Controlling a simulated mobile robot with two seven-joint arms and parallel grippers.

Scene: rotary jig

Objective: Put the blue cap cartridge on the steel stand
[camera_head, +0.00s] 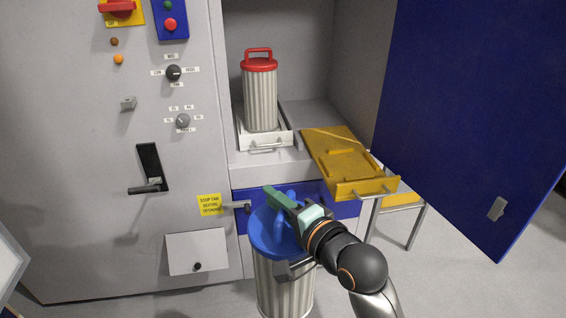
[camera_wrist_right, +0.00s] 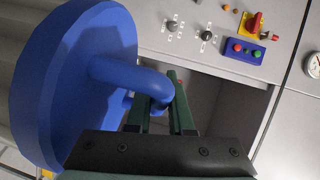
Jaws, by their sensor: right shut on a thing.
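The blue cap cartridge has a ribbed metal body (camera_head: 284,285) and a blue lid (camera_head: 264,238) with a loop handle. My right gripper (camera_head: 283,203) is shut on that handle, and the cartridge hangs upright in front of the cabinet. In the right wrist view the lid (camera_wrist_right: 75,75) fills the left side, and its handle (camera_wrist_right: 130,75) runs between the fingers (camera_wrist_right: 160,105). A stand with steel legs (camera_head: 414,227) and a yellow top is at the right, partly hidden by the yellow tray and my arm. My left gripper is not in view.
A red cap cartridge (camera_head: 261,95) stands on a white tray (camera_head: 266,139) inside the open cabinet. An empty yellow tray (camera_head: 350,165) juts out beside it. The blue door (camera_head: 470,100) hangs open at the right. A black lever handle (camera_head: 148,187) sticks out at left.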

